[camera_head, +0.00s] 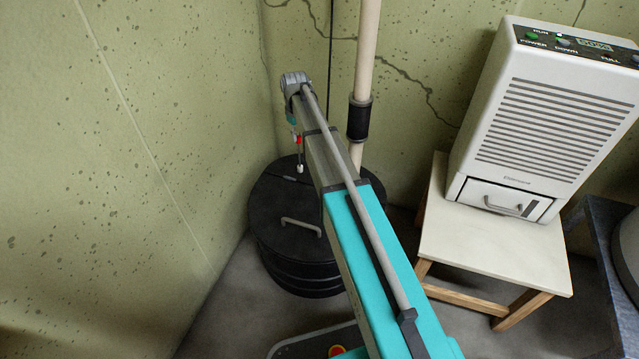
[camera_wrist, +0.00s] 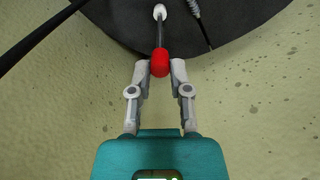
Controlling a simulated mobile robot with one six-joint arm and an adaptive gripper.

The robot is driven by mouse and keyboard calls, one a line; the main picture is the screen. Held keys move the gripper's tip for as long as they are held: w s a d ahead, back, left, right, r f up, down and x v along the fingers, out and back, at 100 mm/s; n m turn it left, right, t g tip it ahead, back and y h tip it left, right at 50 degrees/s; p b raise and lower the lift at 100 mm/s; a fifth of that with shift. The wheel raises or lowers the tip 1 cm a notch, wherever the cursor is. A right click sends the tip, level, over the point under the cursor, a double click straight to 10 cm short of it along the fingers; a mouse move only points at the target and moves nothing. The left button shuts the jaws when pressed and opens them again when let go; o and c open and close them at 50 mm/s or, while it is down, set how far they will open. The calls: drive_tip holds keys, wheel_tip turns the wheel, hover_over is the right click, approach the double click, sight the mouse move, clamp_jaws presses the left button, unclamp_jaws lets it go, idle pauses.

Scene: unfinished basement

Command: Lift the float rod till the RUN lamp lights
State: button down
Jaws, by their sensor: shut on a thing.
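In the wrist view my gripper (camera_wrist: 160,68) is shut on the red knob (camera_wrist: 160,63) at the end of the float rod. The thin dark rod (camera_wrist: 161,36) runs from the knob to a white collar (camera_wrist: 160,11) in the black round lid. In the head view the red knob (camera_head: 297,138) shows beside my arm, with the rod below it reaching the black lid (camera_head: 270,207). My fingers are mostly hidden there.
A pale vertical pipe (camera_head: 367,60) with a black sleeve (camera_head: 359,119) rises behind the lid. The lid has a handle (camera_head: 301,226). The cabinet stands on a wooden stool (camera_head: 490,245). A black cable (camera_wrist: 35,45) crosses the wrist view. Cracked walls close the corner.

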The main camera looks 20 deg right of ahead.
drive_tip(key=shift+d+r+p, duration=0.15)
drive_tip(key=shift+r+p, duration=0.8)
drive_tip(key=shift+r, duration=0.1)
idle(0.9)
drive_tip(key=shift+c, duration=2.4)
unclamp_jaws()
drive_tip(key=s+a+r+m+p, duration=0.1)
drive_tip(key=s+r+m+p, duration=0.1)
drive_tip(key=s, duration=1.3)
drive_tip(key=s+r+m+p, duration=0.1)
drive_tip(key=s+m, duration=0.2)
drive_tip(key=s, duration=1.2)
wheel_tip(320, 180, up, 37)
drive_tip(key=p, duration=3.7)
drive_tip(key=shift+w+a+r, duration=0.15)
drive_tip(key=shift+w+r, duration=0.05)
drive_tip(key=shift+w, duration=0.2)
